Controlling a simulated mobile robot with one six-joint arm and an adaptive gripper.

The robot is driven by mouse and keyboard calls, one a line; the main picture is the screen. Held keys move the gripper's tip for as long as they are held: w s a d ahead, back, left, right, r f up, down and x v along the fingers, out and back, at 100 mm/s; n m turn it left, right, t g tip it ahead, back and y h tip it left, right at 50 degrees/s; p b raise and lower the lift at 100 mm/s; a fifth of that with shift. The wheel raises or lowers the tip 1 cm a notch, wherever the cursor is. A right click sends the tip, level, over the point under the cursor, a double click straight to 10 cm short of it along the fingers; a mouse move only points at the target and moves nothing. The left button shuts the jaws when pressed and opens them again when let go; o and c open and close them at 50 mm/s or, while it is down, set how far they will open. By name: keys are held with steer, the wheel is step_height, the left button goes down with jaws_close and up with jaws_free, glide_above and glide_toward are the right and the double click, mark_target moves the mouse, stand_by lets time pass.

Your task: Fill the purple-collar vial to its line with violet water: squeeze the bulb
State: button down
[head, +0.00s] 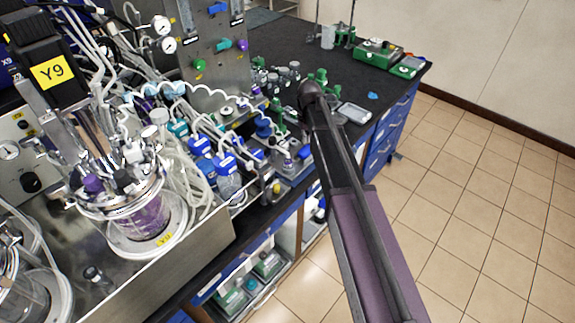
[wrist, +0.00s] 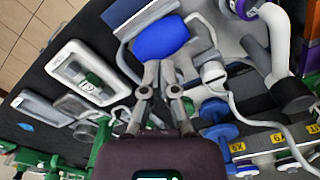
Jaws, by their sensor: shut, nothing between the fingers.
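My gripper (wrist: 160,68) is shut and empty in the wrist view. Its fingertips are at the near edge of a rounded blue bulb (wrist: 160,38); I cannot tell whether they touch it. In the head view my arm hides the gripper. A glass reactor vessel (head: 143,217) with violet liquid stands at the left. A purple ring (wrist: 243,8) shows at the top right of the wrist view, cut by the frame. I cannot make out the purple-collar vial or its fill line for certain.
Blue-capped bottles (head: 228,163) and white tubing crowd the bench left of my arm. A pale tray (head: 353,113) lies right of it and shows in the wrist view (wrist: 90,72). Green equipment (head: 378,52) stands at the far end. The tiled floor (head: 480,190) is clear.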

mark_target(306, 148)
steer(key=shift+f+b, duration=0.5)
steer(key=shift+f+b, duration=1.55)
steer(key=shift+r, duration=0.25)
steer(key=shift+r+p, duration=1.8)
steer(key=shift+p, duration=0.3)
steer(key=shift+f+b, duration=0.3)
steer(key=shift+b, duration=0.05)
steer(key=shift+f+b, duration=1.05)
steer(key=shift+f+b, duration=0.5)
steer(key=shift+r+p, duration=1.85)
